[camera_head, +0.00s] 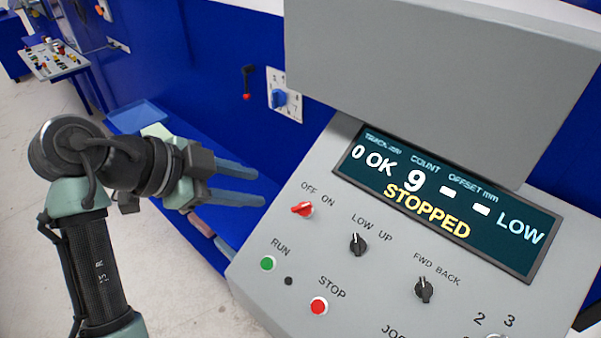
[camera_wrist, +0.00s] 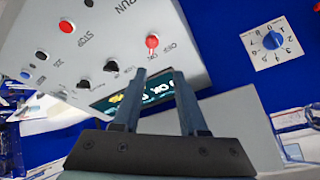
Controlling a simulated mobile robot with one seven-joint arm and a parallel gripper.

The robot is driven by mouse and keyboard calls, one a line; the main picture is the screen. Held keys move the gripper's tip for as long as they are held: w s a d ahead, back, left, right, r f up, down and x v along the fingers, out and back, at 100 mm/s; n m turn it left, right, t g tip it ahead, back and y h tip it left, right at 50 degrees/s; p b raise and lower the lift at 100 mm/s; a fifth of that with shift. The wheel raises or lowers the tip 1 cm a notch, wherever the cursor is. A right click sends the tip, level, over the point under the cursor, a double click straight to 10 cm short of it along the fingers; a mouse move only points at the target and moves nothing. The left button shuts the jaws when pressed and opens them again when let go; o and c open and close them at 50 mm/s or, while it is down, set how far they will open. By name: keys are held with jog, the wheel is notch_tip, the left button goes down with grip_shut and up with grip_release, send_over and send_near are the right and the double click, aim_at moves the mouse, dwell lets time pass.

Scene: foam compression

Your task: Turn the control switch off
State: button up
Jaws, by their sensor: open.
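The control switch (camera_head: 302,209) is a small red knob below the OFF and ON labels on the grey sloping panel. Which label it points to is hard to tell. The red knob also shows in the wrist view (camera_wrist: 152,42), just beyond the fingertips. My gripper (camera_head: 260,187) is left of the switch in the head view, with its two fingers apart and nothing between them. In the wrist view the open fingers (camera_wrist: 161,79) reach toward the panel. They look apart from the knob.
Black LOW/UP (camera_head: 358,243) and FWD/BACK (camera_head: 424,289) knobs, a green RUN button (camera_head: 268,263) and a red STOP button (camera_head: 319,306) share the panel. A display (camera_head: 447,200) reads STOPPED. A grey box (camera_head: 440,75) overhangs it. A blue rotary dial (camera_head: 281,98) is behind.

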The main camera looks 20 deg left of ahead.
aim_at(301, 206)
jog(key=shift+m+g+h, duration=0.3)
jog(key=p+x, duration=0.1)
jog(key=x, duration=0.2)
jog(key=p+x, duration=0.1)
jog(key=x, duration=0.3)
jog(key=p+x, duration=0.2)
jog(key=x, duration=0.2)
jog(key=shift+s+f, duration=0.3)
jog(key=shift+s, duration=0.1)
jog(key=shift+w+d+f, duration=0.25)
jog(key=shift+w+f, duration=0.1)
jog(key=shift+f, duration=0.15)
grip_shut()
